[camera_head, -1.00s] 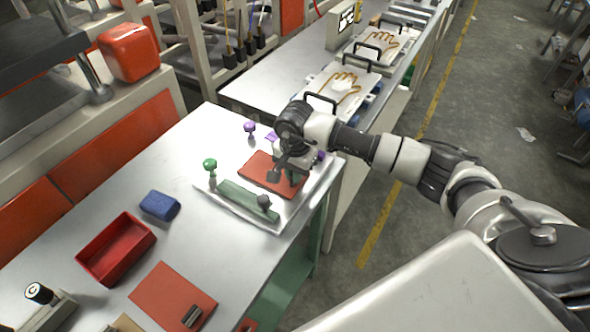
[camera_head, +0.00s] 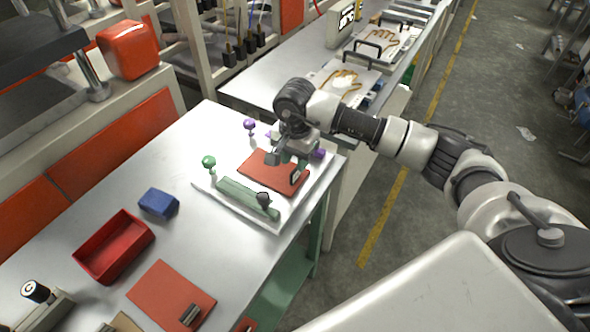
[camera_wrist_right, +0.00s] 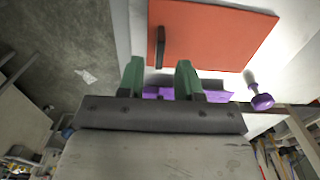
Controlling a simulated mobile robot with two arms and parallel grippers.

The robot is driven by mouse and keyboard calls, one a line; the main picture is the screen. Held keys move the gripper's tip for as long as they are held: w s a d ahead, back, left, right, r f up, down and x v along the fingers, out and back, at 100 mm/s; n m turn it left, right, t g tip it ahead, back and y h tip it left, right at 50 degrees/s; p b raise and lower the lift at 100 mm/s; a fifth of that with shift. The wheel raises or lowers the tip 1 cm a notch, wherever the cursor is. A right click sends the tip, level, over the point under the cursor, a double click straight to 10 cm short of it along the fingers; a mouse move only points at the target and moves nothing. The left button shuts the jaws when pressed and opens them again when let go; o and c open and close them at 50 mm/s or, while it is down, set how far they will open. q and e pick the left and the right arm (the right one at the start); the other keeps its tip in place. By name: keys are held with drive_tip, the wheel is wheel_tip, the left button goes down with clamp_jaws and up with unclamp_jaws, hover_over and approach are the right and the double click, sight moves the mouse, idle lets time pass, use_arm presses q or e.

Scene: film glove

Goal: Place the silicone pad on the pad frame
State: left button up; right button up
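The orange-red silicone pad (camera_head: 262,172) lies flat on the white pad frame (camera_head: 232,211), between the green bar and the purple knobs. It also shows in the right wrist view (camera_wrist_right: 221,40). A dark upright handle (camera_wrist_right: 161,47) stands near one edge of the pad. My left gripper is not in view.
The frame carries a green bar (camera_head: 247,197), a green knob (camera_head: 209,162) and a purple knob (camera_head: 250,124). A blue block (camera_head: 158,203), a red tray (camera_head: 113,248) and another orange-red pad (camera_head: 166,287) lie on the left of the table. Bare tabletop lies between.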

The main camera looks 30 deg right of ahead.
wheel_tip(320, 180, up, 8)
drive_tip(key=b, duration=0.1)
drive_tip(key=shift+b, duration=0.3)
